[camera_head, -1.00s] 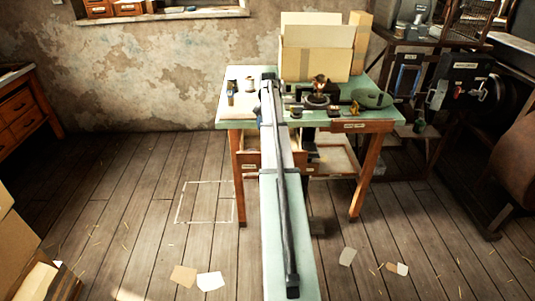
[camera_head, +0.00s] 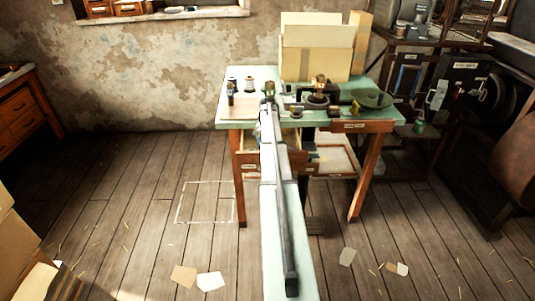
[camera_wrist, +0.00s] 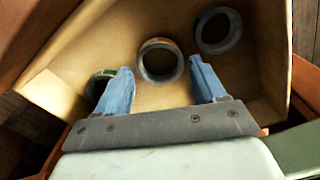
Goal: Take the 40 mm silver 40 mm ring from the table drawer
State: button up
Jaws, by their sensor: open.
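Three dark grey metal rings lie in an open wooden drawer in the wrist view. Another ring (camera_wrist: 226,46) lies up and to the right, and a third ring (camera_wrist: 91,84) lies to the left, partly hidden by my left finger. I cannot tell their sizes. My gripper (camera_wrist: 160,66) is open and empty, its blue fingers spread either side of the middle ring's near edge.
The drawer's wooden walls (camera_wrist: 272,50) stand close around the fingers. The green table (camera_head: 345,117) carries a handwheel press (camera_head: 318,99), a cardboard box (camera_head: 318,50) and small parts.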

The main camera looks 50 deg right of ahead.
jog(key=shift+f, duration=0.95)
jog(key=shift+c, duration=0.3)
jog(key=c, duration=0.8)
jog(key=shift+o, duration=0.2)
jog(key=shift+r, duration=0.15)
